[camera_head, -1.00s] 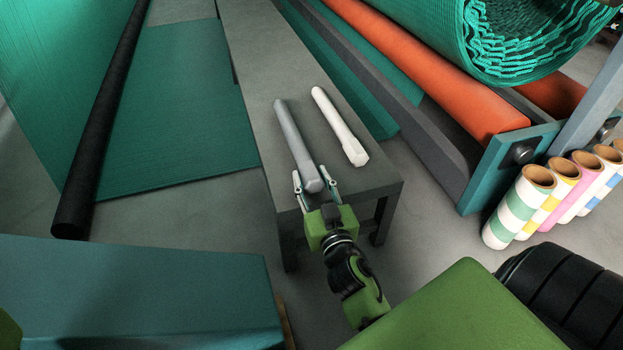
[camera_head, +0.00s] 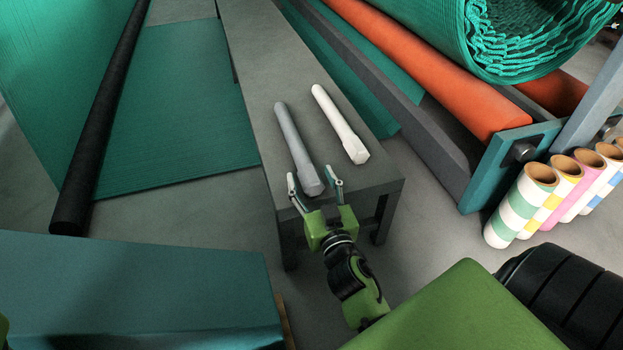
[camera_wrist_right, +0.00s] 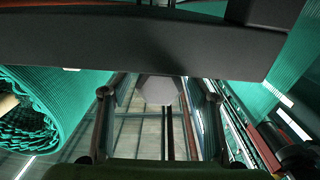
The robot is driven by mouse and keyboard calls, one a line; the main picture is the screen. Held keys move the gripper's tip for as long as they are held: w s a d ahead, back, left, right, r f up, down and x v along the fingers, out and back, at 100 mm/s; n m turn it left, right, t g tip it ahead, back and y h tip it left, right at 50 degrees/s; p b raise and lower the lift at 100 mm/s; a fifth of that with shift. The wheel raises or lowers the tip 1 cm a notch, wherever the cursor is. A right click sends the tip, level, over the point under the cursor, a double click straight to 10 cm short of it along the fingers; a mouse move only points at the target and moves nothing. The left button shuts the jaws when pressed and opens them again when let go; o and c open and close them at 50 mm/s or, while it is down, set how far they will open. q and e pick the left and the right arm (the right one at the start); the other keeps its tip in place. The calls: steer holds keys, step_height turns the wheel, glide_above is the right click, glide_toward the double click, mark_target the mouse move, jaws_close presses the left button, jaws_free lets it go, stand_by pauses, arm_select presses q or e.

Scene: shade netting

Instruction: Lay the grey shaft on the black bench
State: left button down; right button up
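The grey shaft (camera_head: 295,145) lies lengthwise on the black bench (camera_head: 260,60), beside a white shaft (camera_head: 337,120). Its near, thicker end is close to the bench's near edge. My right gripper (camera_head: 309,173) is open, with one finger on each side of that near end and a gap on both sides. In the right wrist view the shaft's hexagonal end (camera_wrist_right: 158,90) shows between the two spread fingers (camera_wrist_right: 158,95), against the dark bench slab (camera_wrist_right: 160,40). My left gripper is not in view.
A green netting roll (camera_head: 440,30) and orange rollers (camera_head: 440,80) stand right of the bench. Several striped tubes (camera_head: 520,207) stand at the right. A black pole (camera_head: 100,120) lies on green netting (camera_head: 185,110) at the left. A teal box (camera_head: 130,290) is at the lower left.

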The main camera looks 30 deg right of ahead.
step_height(320, 180, up, 10)
steer(key=shift+r, duration=0.1)
stand_by(0.4)
stand_by(0.6)
